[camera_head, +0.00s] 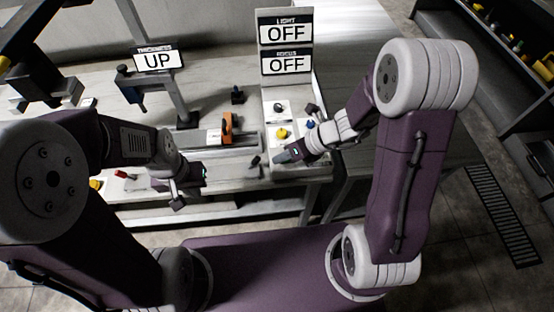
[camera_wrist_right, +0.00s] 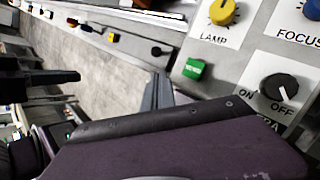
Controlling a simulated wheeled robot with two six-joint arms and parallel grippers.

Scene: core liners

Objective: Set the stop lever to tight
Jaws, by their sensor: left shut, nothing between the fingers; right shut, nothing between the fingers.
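No part is labelled as the stop lever. A small black lever-like part (camera_head: 254,161) stands at the bench's front edge, left of my right gripper; I cannot read its setting. An orange upright block (camera_head: 227,127) stands on a rail farther back. My right gripper (camera_head: 281,157) is shut and empty at the front of the control panel, apart from the black part. In the right wrist view its grey fingers (camera_wrist_right: 156,95) are together, near a small black knob (camera_wrist_right: 160,50) and a green piece (camera_wrist_right: 195,69). My left gripper (camera_head: 177,204) is shut and empty in front of the bench's left part.
The control panel has a yellow lamp knob (camera_wrist_right: 224,12), a blue focus knob (camera_wrist_right: 314,10) and a black on/off dial (camera_wrist_right: 279,87). Signs read light OFF (camera_head: 285,33), focus OFF (camera_head: 286,65) and thickness UP (camera_head: 158,59). A blue-grey clamp frame (camera_head: 180,100) stands behind my left arm.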

